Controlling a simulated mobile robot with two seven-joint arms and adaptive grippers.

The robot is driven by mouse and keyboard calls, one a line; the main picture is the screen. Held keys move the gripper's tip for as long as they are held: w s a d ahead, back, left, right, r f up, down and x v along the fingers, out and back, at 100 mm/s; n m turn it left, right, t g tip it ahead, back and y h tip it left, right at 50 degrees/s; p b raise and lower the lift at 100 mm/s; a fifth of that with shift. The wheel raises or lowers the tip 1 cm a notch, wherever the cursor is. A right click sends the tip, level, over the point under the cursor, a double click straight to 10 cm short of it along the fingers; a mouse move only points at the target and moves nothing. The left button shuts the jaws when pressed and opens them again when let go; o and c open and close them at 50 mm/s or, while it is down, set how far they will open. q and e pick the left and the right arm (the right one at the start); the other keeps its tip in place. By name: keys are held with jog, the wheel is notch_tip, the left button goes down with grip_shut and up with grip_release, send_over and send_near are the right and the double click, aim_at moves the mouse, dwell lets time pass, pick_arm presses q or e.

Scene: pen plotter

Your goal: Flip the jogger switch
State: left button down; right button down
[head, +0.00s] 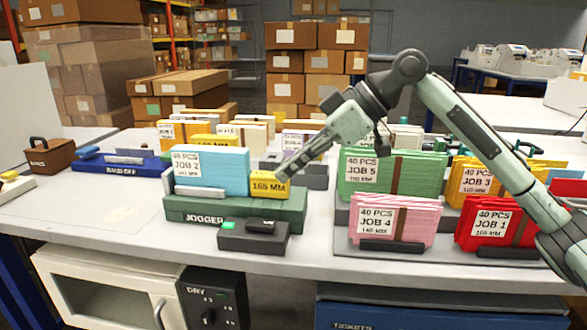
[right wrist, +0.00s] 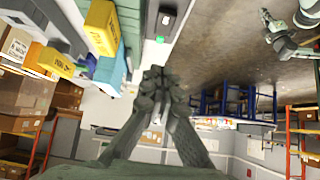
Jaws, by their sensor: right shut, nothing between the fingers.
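The jogger (head: 235,209) is a long dark green base carrying a light blue card stack labelled JOB 2 and a yellow 165 MM block (head: 269,185). A dark switch box (head: 254,240) stands in front of it, with a green patch at its left and a black switch (head: 261,226) on top. The switch box also shows at the top of the right wrist view (right wrist: 165,22). My right gripper (head: 284,173) is shut and empty, above and behind the switch box near the yellow block. In the right wrist view, part of my left arm shows at upper right; its jaws are unclear.
Right of the jogger is a rack with green (head: 389,173), pink (head: 393,219) and red (head: 494,226) card stacks. A blue tray (head: 120,163) and brown box (head: 51,156) are at left. Table space before the jogger's left end is clear.

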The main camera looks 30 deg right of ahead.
aim_at(250, 221)
jog(key=x, duration=0.6)
notch_tip(250, 221, down, 4)
jog(key=shift+w+a+r, duration=0.1)
jog(key=shift+a+r, duration=0.05)
jog(key=shift+r, duration=0.1)
jog(key=shift+f, duration=0.4)
pick_arm(q)
jog(key=shift+r, duration=0.55)
jog(key=shift+a, duration=0.1)
